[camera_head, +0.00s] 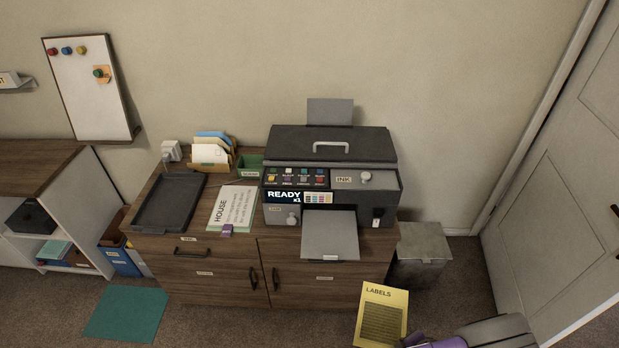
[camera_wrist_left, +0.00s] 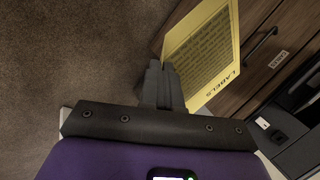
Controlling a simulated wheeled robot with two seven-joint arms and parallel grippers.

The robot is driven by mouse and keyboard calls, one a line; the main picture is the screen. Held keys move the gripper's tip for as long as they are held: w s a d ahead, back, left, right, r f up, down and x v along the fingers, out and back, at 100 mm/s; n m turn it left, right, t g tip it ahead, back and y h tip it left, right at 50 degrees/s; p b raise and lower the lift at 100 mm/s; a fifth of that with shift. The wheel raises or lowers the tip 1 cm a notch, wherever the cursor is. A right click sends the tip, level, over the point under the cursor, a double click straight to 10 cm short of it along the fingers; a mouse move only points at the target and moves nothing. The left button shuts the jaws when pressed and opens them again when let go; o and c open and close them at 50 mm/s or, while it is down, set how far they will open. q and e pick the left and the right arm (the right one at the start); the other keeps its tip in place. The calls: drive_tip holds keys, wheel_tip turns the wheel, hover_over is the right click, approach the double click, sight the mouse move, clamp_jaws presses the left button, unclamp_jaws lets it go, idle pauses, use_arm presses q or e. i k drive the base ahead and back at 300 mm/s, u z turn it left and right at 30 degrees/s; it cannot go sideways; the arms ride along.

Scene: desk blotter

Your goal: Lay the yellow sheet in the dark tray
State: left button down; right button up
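The yellow sheet (camera_head: 367,303), headed "LABELS", is in the air in front of the cabinet's right side, low in the head view. It also shows in the left wrist view (camera_wrist_left: 207,48). My left gripper (camera_wrist_left: 160,68) is shut on one corner of it. In the head view only part of that purple and grey arm shows at the bottom right, and its fingertips are not clear. The dark tray (camera_head: 168,202) lies empty on the left of the cabinet top, well left of the sheet. My right gripper is not in view.
A printer (camera_head: 330,165) with its output tray (camera_head: 330,236) sticking out stands between sheet and dark tray. A white "HOUSE" sheet (camera_head: 234,207) lies right beside the dark tray. A file holder (camera_head: 210,155) stands behind. A grey bin (camera_head: 422,250) is right of the cabinet.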

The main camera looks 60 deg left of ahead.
sight(172, 202)
drive_tip(key=z, duration=1.2)
drive_tip(key=k, duration=2.3)
drive_tip(key=u, duration=2.05)
